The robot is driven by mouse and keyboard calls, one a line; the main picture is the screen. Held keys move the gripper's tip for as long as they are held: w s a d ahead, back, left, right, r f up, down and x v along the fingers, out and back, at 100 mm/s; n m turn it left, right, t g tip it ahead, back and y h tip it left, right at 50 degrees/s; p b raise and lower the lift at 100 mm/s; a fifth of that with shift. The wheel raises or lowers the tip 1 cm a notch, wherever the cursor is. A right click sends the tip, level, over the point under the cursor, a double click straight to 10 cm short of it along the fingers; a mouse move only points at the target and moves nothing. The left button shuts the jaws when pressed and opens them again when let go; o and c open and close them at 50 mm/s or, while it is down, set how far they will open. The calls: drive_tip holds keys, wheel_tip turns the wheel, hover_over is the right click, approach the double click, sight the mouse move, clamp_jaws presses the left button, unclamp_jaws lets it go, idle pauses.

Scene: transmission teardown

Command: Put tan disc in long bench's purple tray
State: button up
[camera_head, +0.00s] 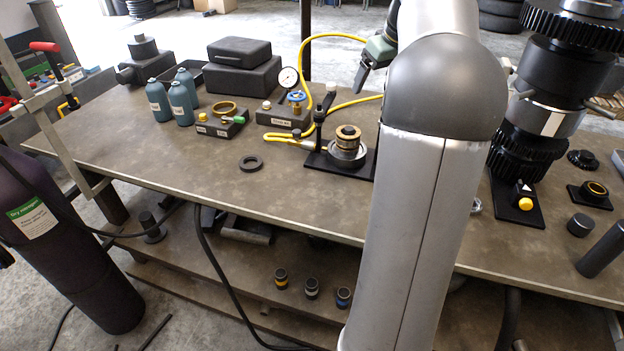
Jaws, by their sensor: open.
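I cannot make out a tan disc or a purple tray in the head view; my arm hides part of the bench. My gripper (363,77) is partly behind my arm, raised above the far side of the long bench (140,142). It is open, and I see nothing held in it. A brass-coloured cylindrical part (347,135) stands upright in a silver cup on a black fixture plate, below the gripper in the picture and apart from it.
Teal bottles (159,100), a black case (240,55) and a gauge (288,78) with a yellow hose stand at left and back. A tall black transmission assembly (560,75) stands at right. Several small cylinders (312,288) sit on the lower shelf.

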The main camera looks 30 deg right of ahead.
drive_tip(key=s+a+f+g, duration=0.1)
drive_tip(key=s+a+f, duration=0.15)
drive_tip(key=a, duration=0.45)
drive_tip(key=s+a+f, duration=0.1)
drive_tip(key=a+f, duration=0.2)
drive_tip(key=a, duration=0.5)
drive_tip(key=s+a+f+g, duration=0.1)
drive_tip(key=s+a+f, duration=0.1)
drive_tip(key=a, duration=0.5)
drive_tip(key=s+a+f+g, duration=0.1)
drive_tip(key=s+a+f, duration=0.5)
drive_tip(key=s+a, duration=0.2)
drive_tip(key=shift+s+a+f, duration=0.25)
drive_tip(key=shift+s+a, duration=0.1)
drive_tip(key=shift+a, duration=0.3)
drive_tip(key=shift+o, duration=0.5)
drive_tip(key=s+a+f, duration=0.3)
drive_tip(key=s+f, duration=0.2)
drive_tip(key=s, duration=0.3)
drive_tip(key=shift+s+a+f+g, duration=0.2)
drive_tip(key=shift+a+f+g, duration=0.15)
drive_tip(key=shift+g, duration=0.05)
